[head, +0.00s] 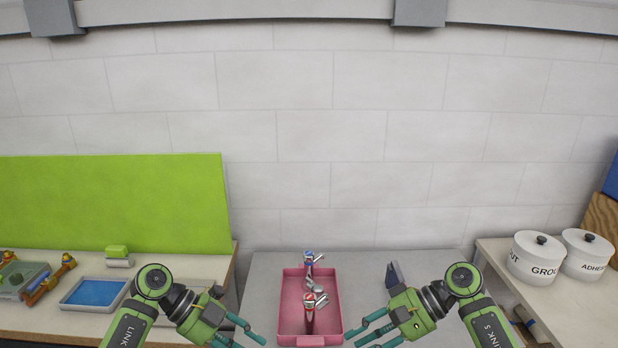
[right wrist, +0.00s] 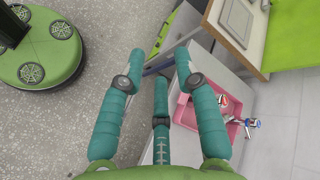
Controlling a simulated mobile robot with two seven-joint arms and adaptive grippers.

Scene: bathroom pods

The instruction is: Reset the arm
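My left gripper (head: 243,336) is at the bottom of the head view, left of the pink tray. Its teal fingers are spread and nothing is between them. My right gripper (head: 362,334) is right of the tray, with its fingers apart and empty. The right wrist view shows its fingers (right wrist: 160,62) spread, with no object held. Both arms are bent roughly symmetrically, with the hands pointing inward. The lower arm links are cut off by the frame edge.
The pink tray (head: 289,310) on the grey counter (head: 262,275) holds several chrome taps (head: 309,315). A left bench carries a blue tray (head: 95,292) and a green-topped block (head: 117,254). A right bench carries white lidded pots (head: 535,258). A dark object (head: 394,276) is near my right gripper.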

